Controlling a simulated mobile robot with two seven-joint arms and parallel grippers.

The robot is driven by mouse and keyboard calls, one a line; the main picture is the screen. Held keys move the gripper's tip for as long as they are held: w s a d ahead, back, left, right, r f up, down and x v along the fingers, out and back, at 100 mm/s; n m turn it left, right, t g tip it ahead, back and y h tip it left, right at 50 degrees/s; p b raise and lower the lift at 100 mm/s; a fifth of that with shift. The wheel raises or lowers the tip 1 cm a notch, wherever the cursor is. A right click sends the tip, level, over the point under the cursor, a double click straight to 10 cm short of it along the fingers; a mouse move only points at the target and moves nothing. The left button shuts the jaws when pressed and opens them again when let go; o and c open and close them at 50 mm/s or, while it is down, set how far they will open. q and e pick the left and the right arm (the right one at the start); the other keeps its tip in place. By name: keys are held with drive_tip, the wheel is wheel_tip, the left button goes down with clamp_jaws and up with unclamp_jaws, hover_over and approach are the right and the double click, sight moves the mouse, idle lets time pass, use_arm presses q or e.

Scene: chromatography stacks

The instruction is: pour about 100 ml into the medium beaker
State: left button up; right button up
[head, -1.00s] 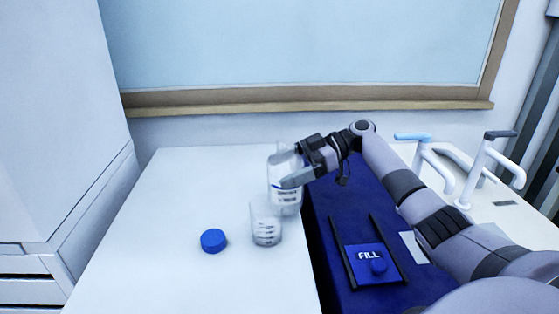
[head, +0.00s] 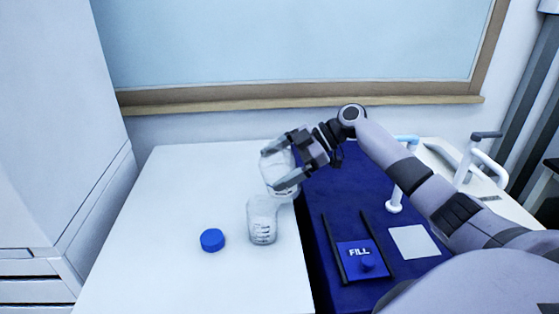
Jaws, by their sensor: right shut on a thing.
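The medium beaker (head: 262,224), clear with dark graduation marks, stands upright on the white table. My right gripper (head: 274,168) is shut on a clear bottle (head: 284,184), just behind and to the right of the beaker. The bottle is tilted, its lower part near the beaker's upper rim in the picture. I cannot tell whether they touch, or whether any liquid is flowing. A blue cap (head: 212,240) lies on the table to the left of the beaker. My left gripper is not in view.
To the right is a dark blue surface (head: 335,195) with a blue block marked FILL (head: 361,256) between two black rails, and a white square (head: 414,242). White taps (head: 470,157) stand at the far right. The white table (head: 180,190) is clear at left.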

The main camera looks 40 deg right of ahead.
drive_tip(key=shift+r, duration=0.15)
drive_tip(key=shift+s+a+r+h, duration=0.1)
drive_tip(key=shift+r+h, duration=0.15)
drive_tip(key=shift+h, duration=0.05)
idle(0.4)
drive_tip(key=shift+a+r+n+h, duration=0.1)
drive_tip(key=shift+a+n+h, duration=0.05)
drive_tip(key=shift+n+h, duration=0.15)
drive_tip(key=shift+d+f+n+t+h+b, duration=0.2)
drive_tip(key=shift+f+n+t+h+b, duration=0.15)
drive_tip(key=shift+b, duration=0.35)
idle(0.5)
drive_tip(key=shift+h, duration=0.35)
drive_tip(key=shift+d, duration=0.1)
